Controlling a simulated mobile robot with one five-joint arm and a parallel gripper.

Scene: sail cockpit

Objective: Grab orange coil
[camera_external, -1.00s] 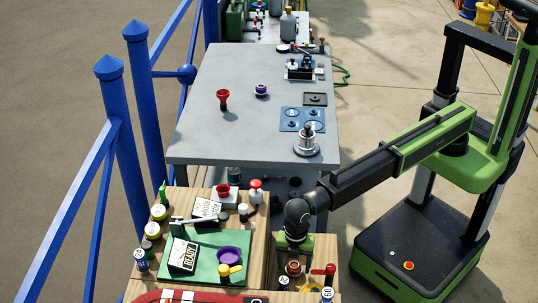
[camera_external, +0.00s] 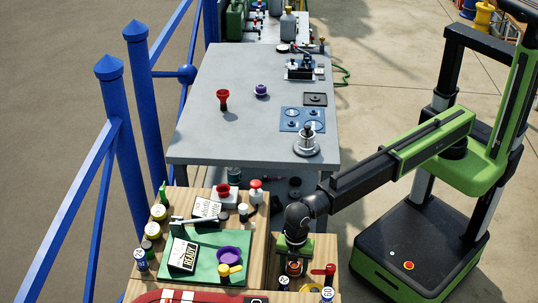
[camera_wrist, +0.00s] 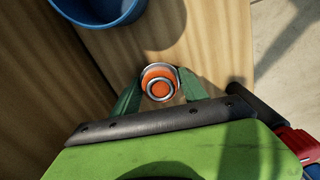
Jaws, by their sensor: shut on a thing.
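The orange coil (camera_wrist: 158,83) shows in the wrist view as an orange piece with pale rings, between the two green fingers of my gripper (camera_wrist: 160,92). My gripper is shut on it from both sides, above the wooden top. In the external view the coil (camera_external: 294,268) shows as a small dark and orange piece under my gripper (camera_external: 294,258), at the small wooden bench. The arm hides part of it, and I cannot tell whether it touches the wood.
A red-handled part (camera_external: 327,270) and small labelled pieces stand close by on the bench (camera_external: 310,246). A green mat (camera_external: 205,268) with a purple bowl (camera_external: 229,254) lies to the left. A blue round container (camera_wrist: 100,8) is near in the wrist view. Behind is a grey table (camera_external: 205,125).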

